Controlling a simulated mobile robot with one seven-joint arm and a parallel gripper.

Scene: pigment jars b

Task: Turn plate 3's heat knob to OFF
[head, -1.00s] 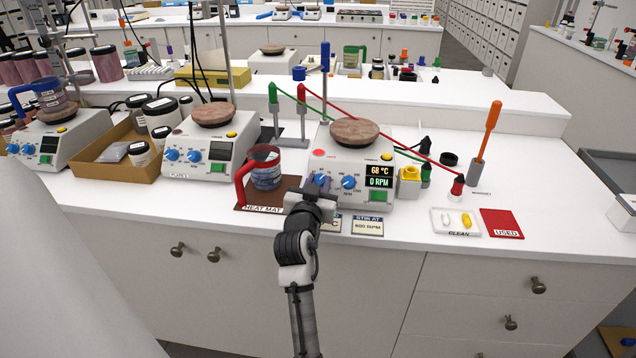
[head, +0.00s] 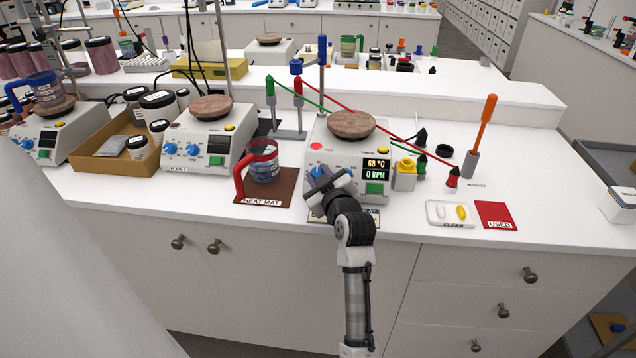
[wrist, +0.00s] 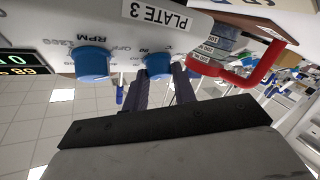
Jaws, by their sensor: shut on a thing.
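Plate 3 (head: 349,155) is a white hotplate with a round brown top; its display (head: 376,169) reads 68 °C and 0 RPM. A red light (head: 316,146) shows on its front. In the wrist view, which is upside down, the PLATE 3 label (wrist: 161,16) sits near two blue knobs. My gripper (wrist: 161,88) has a finger on each side of the heat knob (wrist: 158,66), marked °C, and is shut on it. The RPM knob (wrist: 92,63) is beside it, apart from the fingers. The heat knob's pointer and OFF mark cannot be read.
A beaker with a red handle (head: 263,162) stands on the brown heat mat (head: 281,188), close left of plate 3. The CLEAN tray (head: 450,223) and red USED mat (head: 495,214) lie farther right.

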